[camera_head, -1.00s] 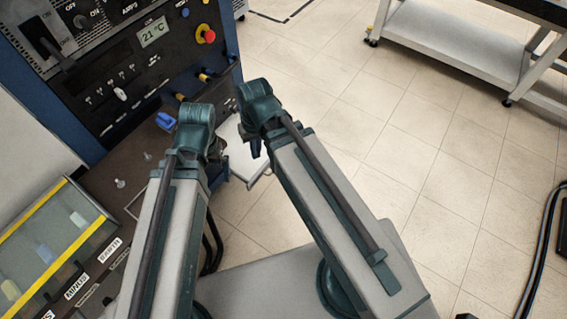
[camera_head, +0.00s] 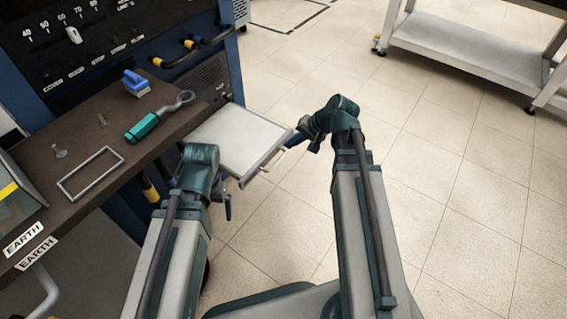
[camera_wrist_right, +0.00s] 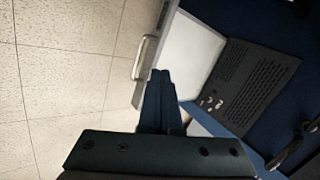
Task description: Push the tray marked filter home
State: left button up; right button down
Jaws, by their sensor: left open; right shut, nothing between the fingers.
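A white pull-out tray (camera_head: 240,137) stands out from the blue cabinet, with a metal handle (camera_head: 272,161) on its front edge. I cannot read a filter mark on it. My right gripper (camera_head: 291,141) is beside the tray's outer right corner. In the right wrist view, my right gripper (camera_wrist_right: 158,84) is shut and empty, its tips by the tray front (camera_wrist_right: 147,82) and next to the handle (camera_wrist_right: 140,58); I cannot tell if they touch. My left gripper (camera_head: 228,208) is open, below the tray's near corner in the picture.
A vented panel (camera_head: 208,85) is behind the tray. A white cart (camera_head: 460,55) stands at upper right. The tiled floor (camera_head: 440,180) is clear.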

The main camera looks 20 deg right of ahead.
aim_at(225, 119)
jog(key=w+d+f+m+t+b, duration=0.3)
jog(key=d+f+b, duration=0.5)
jog(key=b+x, duration=0.2)
jog(key=x, duration=0.2)
jog(key=a+r+b+x, duration=0.1)
jog(key=b+x, duration=0.1)
jog(key=x, duration=0.2)
jog(key=b+x, duration=0.3)
jog(key=shift+w+a+f, duration=0.1)
jog(key=shift+w+a, duration=0.35)
pick_arm(q)
notch_tip(225, 119, down, 17)
jog(key=shift+f, duration=0.2)
pick_arm(e)
jog(key=shift+w+a, duration=0.35)
jog(key=shift+w, duration=0.05)
jog(key=w+a, duration=0.5)
jog(key=w, duration=0.2)
jog(key=w+a, duration=0.6)
jog(key=w, duration=0.1)
jog(key=w+a, duration=0.6)
jog(key=w, duration=0.2)
jog(key=shift+w+a, duration=0.1)
jog(key=shift+a, duration=0.05)
